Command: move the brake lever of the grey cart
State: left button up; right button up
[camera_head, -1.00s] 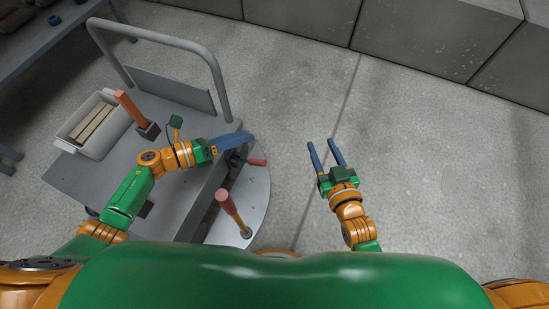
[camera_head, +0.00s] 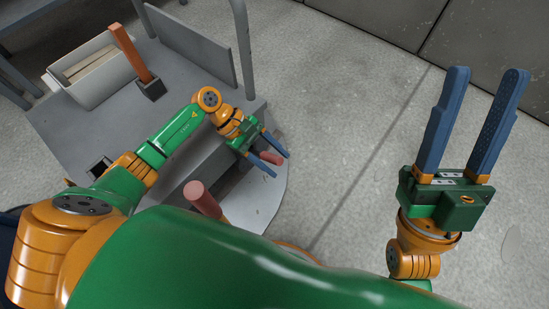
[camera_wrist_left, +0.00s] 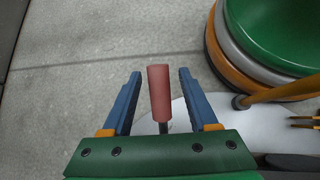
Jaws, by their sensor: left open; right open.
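The grey cart (camera_head: 110,130) stands at the left in the head view. A red-grip lever, apparently its brake lever (camera_head: 270,158), sticks out at the cart's near right corner. My left gripper (camera_head: 279,166) is open there, with its fingers on either side of the grip. In the left wrist view the red grip (camera_wrist_left: 158,92) stands between the two blue fingers, with gaps on both sides. The lever's lower end is hidden behind the gripper body. My right gripper (camera_head: 487,72) is open and empty over bare floor, away from the cart.
A second, upright red handle (camera_head: 200,196) stands near the cart's front edge, close to my left arm. A bin (camera_head: 97,92) and an orange post (camera_head: 130,52) stand on the cart deck. A pale plate (camera_head: 262,203) lies below. Floor at right is clear.

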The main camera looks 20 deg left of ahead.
pick_arm(q)
grip_shut()
dwell(1.4)
